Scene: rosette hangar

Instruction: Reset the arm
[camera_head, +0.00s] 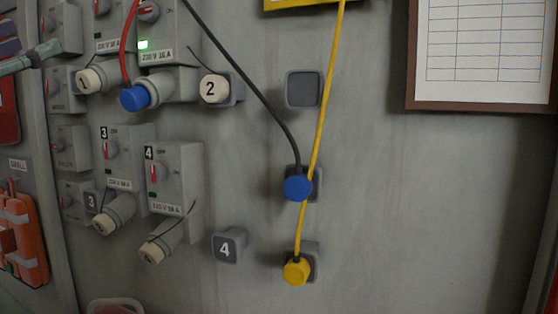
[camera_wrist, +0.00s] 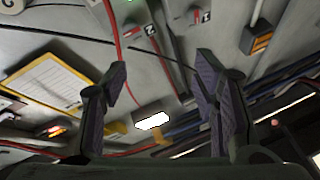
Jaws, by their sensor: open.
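My gripper (camera_wrist: 162,80) shows in the wrist view with its two dark, purple-padded fingers spread wide apart. Nothing is held between them. Behind the gap are the grey wall, a red cable and a bright white lamp, all seen at a steep tilt. At the left edge of the head view, purplish pads and a grey-green link look like part of my arm, but most of it is out of frame.
A blue plug (camera_head: 298,187) with a black cable and a yellow plug (camera_head: 297,271) with a yellow cable sit at wall sockets. Another blue plug (camera_head: 135,97) with a red cable sits at a switched socket box. A framed sheet (camera_head: 482,45) hangs upper right. Bare wall lies below it.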

